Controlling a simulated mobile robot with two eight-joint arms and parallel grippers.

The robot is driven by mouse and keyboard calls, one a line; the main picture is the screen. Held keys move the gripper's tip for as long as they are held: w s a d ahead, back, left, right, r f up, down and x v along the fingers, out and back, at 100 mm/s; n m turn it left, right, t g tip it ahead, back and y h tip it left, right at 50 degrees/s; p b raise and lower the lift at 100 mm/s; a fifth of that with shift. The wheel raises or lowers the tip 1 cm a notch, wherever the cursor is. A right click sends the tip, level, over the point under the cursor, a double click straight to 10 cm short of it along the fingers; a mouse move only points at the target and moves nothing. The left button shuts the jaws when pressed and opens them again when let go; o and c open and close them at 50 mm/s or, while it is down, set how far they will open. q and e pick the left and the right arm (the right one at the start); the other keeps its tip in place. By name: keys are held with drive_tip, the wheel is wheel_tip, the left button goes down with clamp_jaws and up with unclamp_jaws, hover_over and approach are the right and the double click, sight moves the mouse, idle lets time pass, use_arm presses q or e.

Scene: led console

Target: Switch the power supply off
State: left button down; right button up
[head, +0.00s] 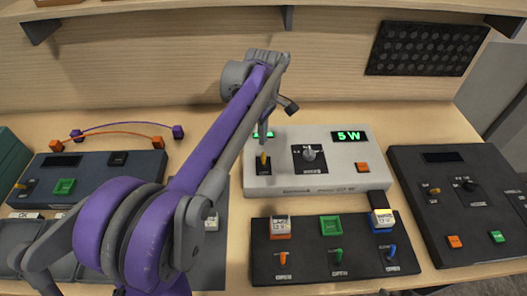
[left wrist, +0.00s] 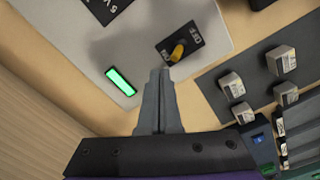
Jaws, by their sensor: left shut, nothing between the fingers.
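The power supply (head: 316,183) is a light grey console in the middle of the desk, with a lit green "5 W" display (head: 349,136). A second lit green display is partly hidden by my arm in the head view; a lit display also shows in the left wrist view (left wrist: 120,82). Its yellow toggle switch (head: 263,160) stands on a black plate, marked OFF at one end in the left wrist view (left wrist: 178,51). My left gripper (left wrist: 163,71) is shut and empty, its fingertips close beside the toggle; I cannot tell whether they touch. My right gripper is not in view.
A dark console (head: 334,267) with several small switches sits in front of the power supply. Another dark console (head: 459,220) stands at the right, and one (head: 90,173) at the left. Purple and orange leads (head: 124,129) lie behind the left one. A wooden back panel rises behind.

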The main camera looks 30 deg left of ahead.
use_arm(q)
drive_tip(key=shift+f, duration=0.1)
idle(0.3)
drive_tip(key=shift+f+b, duration=0.7)
drive_tip(key=shift+f, duration=0.75)
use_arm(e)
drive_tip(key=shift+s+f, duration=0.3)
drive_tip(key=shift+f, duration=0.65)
use_arm(q)
drive_tip(key=shift+s+d, duration=0.1)
drive_tip(key=shift+s+d, duration=0.5)
drive_tip(key=shift+s, duration=0.4)
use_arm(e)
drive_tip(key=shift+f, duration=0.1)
use_arm(q)
drive_tip(key=shift+w+r, duration=0.1)
wheel_tip(320, 180, up, 7)
drive_tip(key=p, duration=0.3)
drive_tip(key=shift+w+a+p, duration=0.2)
drive_tip(key=shift+w+p, duration=0.2)
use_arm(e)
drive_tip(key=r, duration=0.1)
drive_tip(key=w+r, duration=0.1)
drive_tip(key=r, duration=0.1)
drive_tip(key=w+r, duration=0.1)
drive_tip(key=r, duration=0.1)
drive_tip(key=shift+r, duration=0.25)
use_arm(q)
drive_tip(key=shift+s, duration=0.15)
